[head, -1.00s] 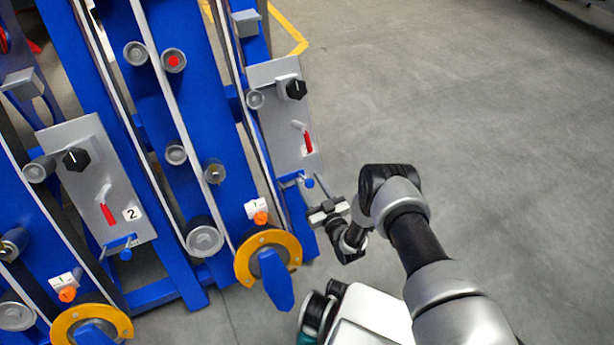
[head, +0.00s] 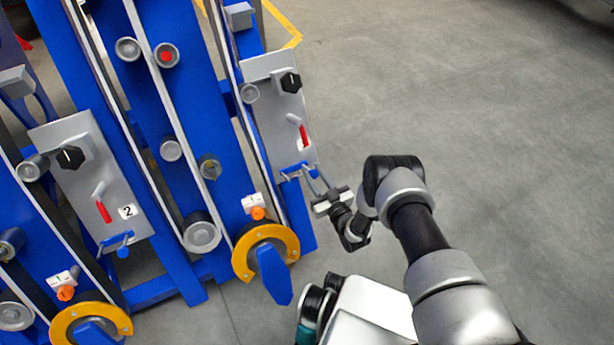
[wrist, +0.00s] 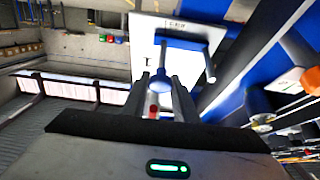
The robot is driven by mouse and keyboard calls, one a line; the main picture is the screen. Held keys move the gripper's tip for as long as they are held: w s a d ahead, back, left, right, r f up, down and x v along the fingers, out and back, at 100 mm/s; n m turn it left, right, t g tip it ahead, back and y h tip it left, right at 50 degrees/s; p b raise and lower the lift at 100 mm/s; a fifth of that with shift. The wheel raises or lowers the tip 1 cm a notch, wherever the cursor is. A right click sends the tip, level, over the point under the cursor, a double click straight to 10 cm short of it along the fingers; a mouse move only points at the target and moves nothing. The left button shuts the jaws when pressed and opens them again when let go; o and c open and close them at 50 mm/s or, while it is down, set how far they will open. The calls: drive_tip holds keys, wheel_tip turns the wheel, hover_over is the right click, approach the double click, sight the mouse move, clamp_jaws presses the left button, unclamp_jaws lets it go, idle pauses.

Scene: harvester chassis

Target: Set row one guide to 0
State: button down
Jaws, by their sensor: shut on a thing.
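The right-hand grey panel (head: 277,105) carries a blue guide bracket (head: 296,171) with metal rods at its lower end. In the wrist view, the guide (wrist: 183,44) is a blue bar on the white plate, with a metal rod at its right and a round blue knob (wrist: 160,80) facing me. My gripper (head: 318,184) is at the panel's lower right corner. In the wrist view my gripper (wrist: 161,84) has its fingers on either side of the knob, shut on it. Small markings beside the guide are too small to read.
A red-handled lever (head: 303,134) and a black dial (head: 291,82) sit higher on the same panel. A yellow ring with a blue handle (head: 272,275) and an orange knob (head: 257,213) stand lower left. A similar panel marked 2 (head: 85,180) is farther left. Open floor lies right.

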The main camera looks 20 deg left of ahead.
drive_tip(key=shift+w+d, duration=0.2)
drive_tip(key=shift+w, duration=0.2)
drive_tip(key=c, duration=1.5)
unclamp_jaws()
drive_tip(key=shift+o, duration=0.2)
drive_tip(key=shift+s+d, duration=0.1)
drive_tip(key=shift+s, duration=0.1)
